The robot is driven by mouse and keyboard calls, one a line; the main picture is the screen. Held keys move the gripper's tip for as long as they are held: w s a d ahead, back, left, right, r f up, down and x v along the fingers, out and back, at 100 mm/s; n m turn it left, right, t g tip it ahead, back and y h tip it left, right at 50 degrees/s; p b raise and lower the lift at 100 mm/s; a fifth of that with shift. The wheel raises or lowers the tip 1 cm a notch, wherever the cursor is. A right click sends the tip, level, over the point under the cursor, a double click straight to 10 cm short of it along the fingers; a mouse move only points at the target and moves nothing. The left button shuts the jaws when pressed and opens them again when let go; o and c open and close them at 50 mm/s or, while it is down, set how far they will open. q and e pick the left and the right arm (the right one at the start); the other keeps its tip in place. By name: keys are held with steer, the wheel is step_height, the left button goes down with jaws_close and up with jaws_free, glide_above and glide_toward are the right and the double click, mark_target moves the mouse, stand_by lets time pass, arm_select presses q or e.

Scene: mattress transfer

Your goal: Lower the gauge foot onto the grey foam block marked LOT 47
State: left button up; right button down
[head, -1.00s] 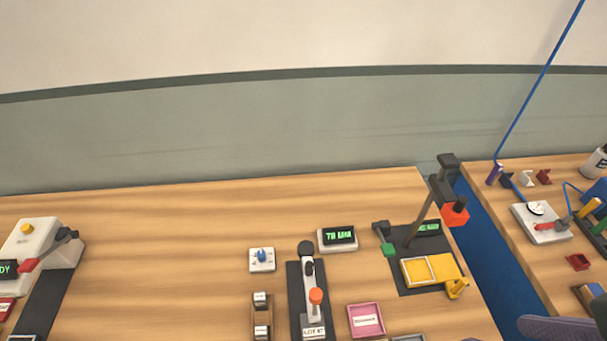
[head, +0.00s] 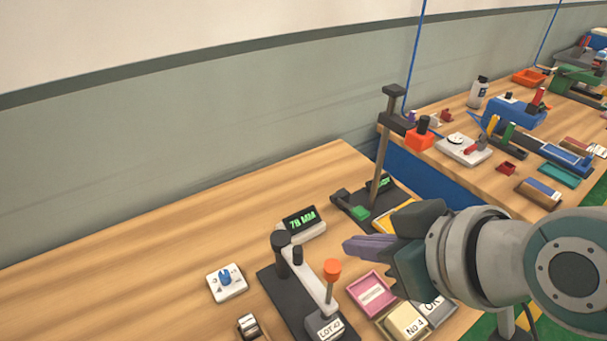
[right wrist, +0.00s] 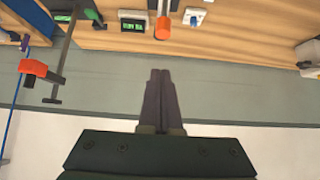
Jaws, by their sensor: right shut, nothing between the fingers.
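The grey foam block marked LOT 47 (head: 325,326) sits at the near end of a black gauge base (head: 290,302) in the head view. A pale arm with an orange knob (head: 332,268) runs from a dark post toward the block. The gauge foot is too small or hidden to make out, and I cannot tell whether it touches the block. The orange knob also shows in the right wrist view (right wrist: 162,28). My right gripper (head: 352,246) is shut and empty, to the right of the gauge and apart from the knob. My left gripper is out of view.
A 78 MM display (head: 303,221) stands behind the gauge, and a blue-knob box (head: 226,282) at its left. A pink tray (head: 371,293) and a No 4 block (head: 406,320) lie right of it. A tall stand (head: 383,150) rises behind. The left tabletop is clear.

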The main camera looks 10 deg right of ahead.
mark_target(338, 274)
step_height(338, 274, down, 7)
steer(key=w+a, duration=0.1)
steer(key=w, duration=0.1)
steer(key=shift+w+r+b, duration=0.15)
steer(key=shift+w+b, duration=0.1)
steer(key=shift+b, duration=0.15)
step_height(338, 274, down, 3)
steer(key=shift+f+b, duration=0.1)
steer(key=shift+b, duration=1.05)
steer(key=shift+r, duration=0.2)
